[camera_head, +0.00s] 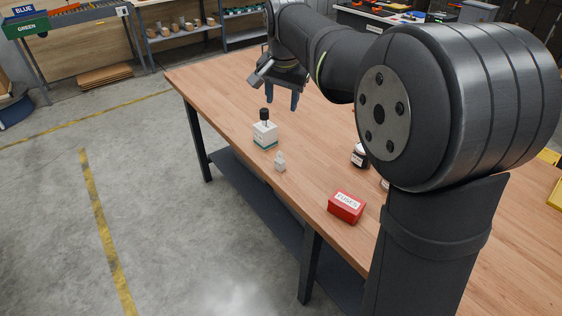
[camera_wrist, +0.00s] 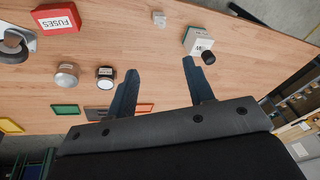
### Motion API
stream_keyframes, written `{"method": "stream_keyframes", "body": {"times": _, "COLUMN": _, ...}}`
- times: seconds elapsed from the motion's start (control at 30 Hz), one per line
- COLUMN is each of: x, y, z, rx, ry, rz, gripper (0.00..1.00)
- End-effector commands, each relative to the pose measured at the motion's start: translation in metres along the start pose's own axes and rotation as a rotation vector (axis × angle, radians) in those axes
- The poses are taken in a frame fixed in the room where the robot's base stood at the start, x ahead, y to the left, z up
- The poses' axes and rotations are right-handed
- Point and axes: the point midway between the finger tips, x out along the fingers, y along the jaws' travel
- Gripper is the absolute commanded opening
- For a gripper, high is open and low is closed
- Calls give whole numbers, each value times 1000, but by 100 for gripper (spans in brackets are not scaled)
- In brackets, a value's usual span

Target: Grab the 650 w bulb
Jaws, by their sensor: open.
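No 650 w marking is readable on anything. A small pale, bulb-like piece (camera_head: 280,162) stands on the wooden table near its left edge; it also shows at the top of the wrist view (camera_wrist: 159,19). Behind it stands a white box with a green base band (camera_head: 265,140) and a black knob on top; the wrist view shows this box too (camera_wrist: 197,41), with lettering too small to read. My gripper (camera_head: 282,102) is open and empty above the table, behind the white box. In the wrist view its fingers (camera_wrist: 160,70) are apart with bare table between them.
A red FUSES box (camera_head: 346,207) lies near the table's front. A dark jar (camera_head: 359,155) stands right of the middle, partly behind my arm. The wrist view shows a silver domed thing (camera_wrist: 66,75) and coloured outlines. The table's left edge is close to the white box.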

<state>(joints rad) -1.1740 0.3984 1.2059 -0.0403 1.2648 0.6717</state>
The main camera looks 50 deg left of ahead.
Motion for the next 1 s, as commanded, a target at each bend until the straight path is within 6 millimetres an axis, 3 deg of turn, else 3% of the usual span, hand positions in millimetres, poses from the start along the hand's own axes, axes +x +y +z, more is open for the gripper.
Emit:
{"method": "stream_keyframes", "body": {"times": 0.5, "x": 103, "y": -27, "z": -41, "rx": -1001, "ry": -241, "rz": 7, "gripper": 48}}
{"method": "stream_keyframes", "body": {"times": 0.7, "x": 121, "y": -29, "z": -46, "rx": -1187, "ry": -287, "rz": -21, "gripper": 48}}
{"method": "stream_keyframes", "body": {"times": 0.83, "x": 132, "y": -28, "z": -44, "rx": -1216, "ry": -295, "rz": -26, "gripper": 48}}
{"method": "stream_keyframes", "body": {"times": 1.0, "x": 164, "y": -23, "z": -35, "rx": -1215, "ry": -299, "rz": -26, "gripper": 48}}
